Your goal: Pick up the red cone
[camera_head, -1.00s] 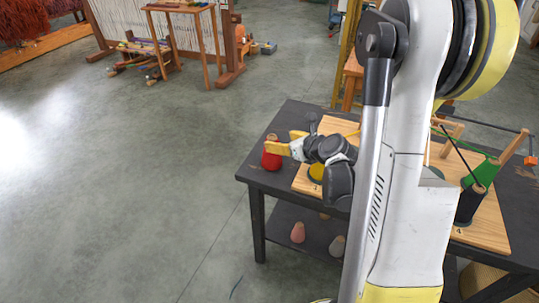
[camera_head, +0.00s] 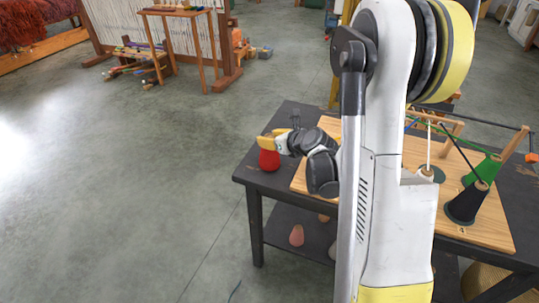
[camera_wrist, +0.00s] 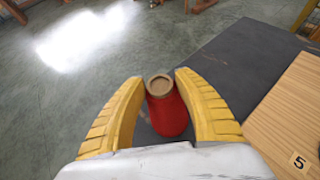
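The red cone (camera_head: 269,159) stands upright near the left corner of the dark table (camera_head: 279,182). In the wrist view the red cone (camera_wrist: 168,112) shows its pale tan top, between the two yellow fingers of my gripper (camera_wrist: 159,84). The fingers are apart, one on each side of the cone's upper part; whether the right one touches it I cannot tell. In the head view my gripper (camera_head: 272,141) is at the cone's top and hides part of it.
A wooden board (camera_head: 483,234) lies on the table to the right, with a black cone (camera_head: 467,204), a green cone (camera_head: 482,170) and a white cone there. A pink cone (camera_head: 297,235) stands on the lower shelf. Open floor lies left of the table.

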